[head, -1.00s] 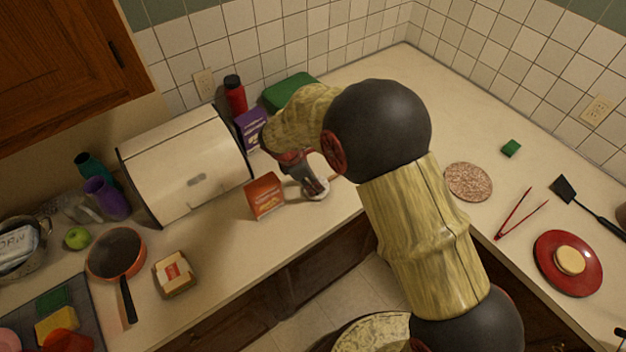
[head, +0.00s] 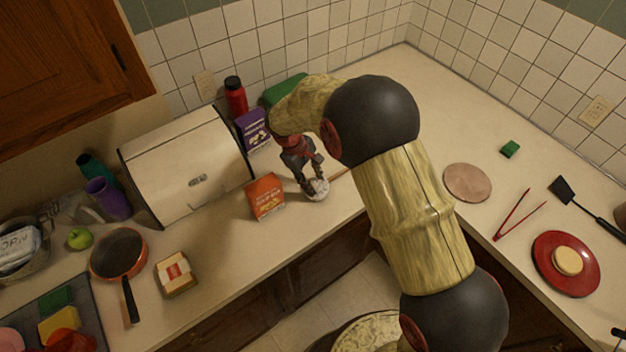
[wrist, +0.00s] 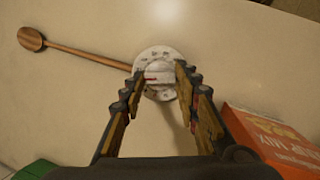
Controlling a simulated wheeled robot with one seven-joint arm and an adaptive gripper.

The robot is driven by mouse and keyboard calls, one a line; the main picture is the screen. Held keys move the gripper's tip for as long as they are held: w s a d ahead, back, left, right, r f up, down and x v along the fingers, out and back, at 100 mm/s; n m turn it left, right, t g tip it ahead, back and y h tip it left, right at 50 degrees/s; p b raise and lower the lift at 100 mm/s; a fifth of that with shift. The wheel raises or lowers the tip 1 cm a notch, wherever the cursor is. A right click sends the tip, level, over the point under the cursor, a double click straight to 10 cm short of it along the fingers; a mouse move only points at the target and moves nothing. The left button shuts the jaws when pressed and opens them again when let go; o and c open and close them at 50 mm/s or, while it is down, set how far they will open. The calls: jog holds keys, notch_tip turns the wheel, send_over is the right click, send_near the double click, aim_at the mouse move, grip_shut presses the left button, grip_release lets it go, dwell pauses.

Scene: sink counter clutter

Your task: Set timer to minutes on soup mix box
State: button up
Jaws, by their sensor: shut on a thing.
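The timer is a white, round kitchen dial (wrist: 157,62) with a raised middle and a red mark, and it also shows in the head view (head: 319,190) on the counter. My gripper (wrist: 156,75) points down at it with its fingers on either side of the raised middle, shut on it; the head view shows my gripper (head: 314,180) there too.
A wooden spoon (wrist: 75,48) lies beside the timer. A white bread box (head: 185,165), purple box (head: 252,130) and red bottle (head: 236,97) stand behind. A pan (head: 118,255) and a small package (head: 175,273) are left.

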jog(key=shift+m, duration=1.5)
jog(key=shift+y, duration=0.3)
jog(key=o, duration=1.2)
jog(key=shift+c, duration=0.2)
jog(key=v, duration=1.2)
jog(key=shift+w+g, duration=0.3)
